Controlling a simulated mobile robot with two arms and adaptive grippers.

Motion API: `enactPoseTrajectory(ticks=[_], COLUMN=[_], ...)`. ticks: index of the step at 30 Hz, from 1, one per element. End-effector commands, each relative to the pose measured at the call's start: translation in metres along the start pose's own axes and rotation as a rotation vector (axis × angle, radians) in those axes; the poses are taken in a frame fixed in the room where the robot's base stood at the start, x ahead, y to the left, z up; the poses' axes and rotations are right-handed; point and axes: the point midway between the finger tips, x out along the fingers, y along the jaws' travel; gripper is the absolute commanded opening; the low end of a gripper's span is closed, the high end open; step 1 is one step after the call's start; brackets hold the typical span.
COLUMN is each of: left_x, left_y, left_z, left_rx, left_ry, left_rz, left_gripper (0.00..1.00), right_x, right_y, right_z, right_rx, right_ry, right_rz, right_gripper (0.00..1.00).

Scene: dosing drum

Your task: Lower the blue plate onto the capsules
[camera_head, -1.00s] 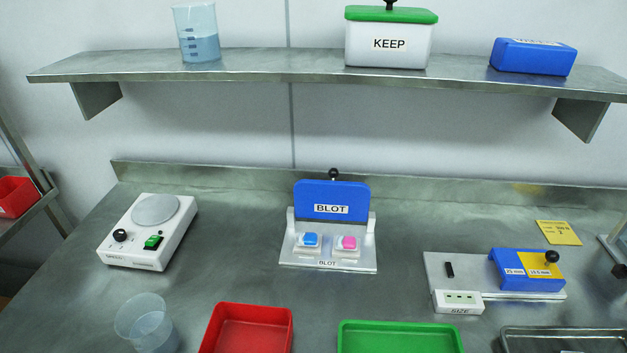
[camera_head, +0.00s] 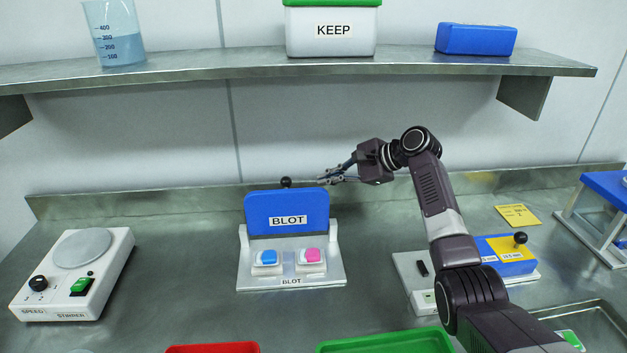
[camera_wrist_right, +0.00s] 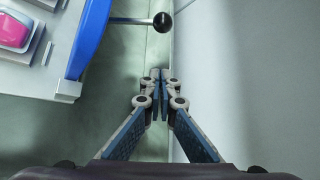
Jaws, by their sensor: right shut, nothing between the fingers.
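The blue plate (camera_head: 287,212), labelled BLOT, stands upright at the back of its grey base (camera_head: 290,280). A black knob (camera_head: 286,182) sticks out at its top. In front of it lie a blue capsule (camera_head: 266,257) and a pink capsule (camera_head: 310,255) on white pads, uncovered. My right gripper (camera_head: 325,180) is shut and empty, just right of the knob and apart from it. In the right wrist view the shut fingertips (camera_wrist_right: 158,74) are below the knob (camera_wrist_right: 162,22) in the picture, with the plate's edge (camera_wrist_right: 88,38) to the left. My left gripper is not in view.
A white stirrer (camera_head: 75,270) stands at the left. A sizing block with a blue part (camera_head: 508,262) is at the right, partly behind my arm. Red (camera_head: 212,348) and green (camera_head: 385,342) trays are in front. The shelf (camera_head: 300,70) hangs above; the wall is close behind the plate.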

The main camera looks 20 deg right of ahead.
Motion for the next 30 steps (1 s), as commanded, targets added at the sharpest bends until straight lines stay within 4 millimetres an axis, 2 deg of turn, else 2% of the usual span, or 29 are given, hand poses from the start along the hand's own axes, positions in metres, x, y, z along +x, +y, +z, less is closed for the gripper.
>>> enactPoseTrajectory(ticks=[6,17,21,30], left_x=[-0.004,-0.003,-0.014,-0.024], left_y=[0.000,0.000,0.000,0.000], left_z=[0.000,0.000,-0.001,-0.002], left_rx=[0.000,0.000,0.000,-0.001], left_ry=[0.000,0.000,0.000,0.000], left_rz=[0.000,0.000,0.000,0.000], left_gripper=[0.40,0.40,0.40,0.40], right_x=[0.042,0.086,0.078,0.071], right_y=[0.000,0.000,-0.002,0.000], right_z=[0.001,0.000,0.013,0.034], right_rx=[0.001,-0.001,-0.005,-0.003], right_ry=[-0.002,0.002,0.004,0.004], right_rz=[0.002,0.001,-0.002,-0.001], right_gripper=[0.00,0.00,0.00,0.00])
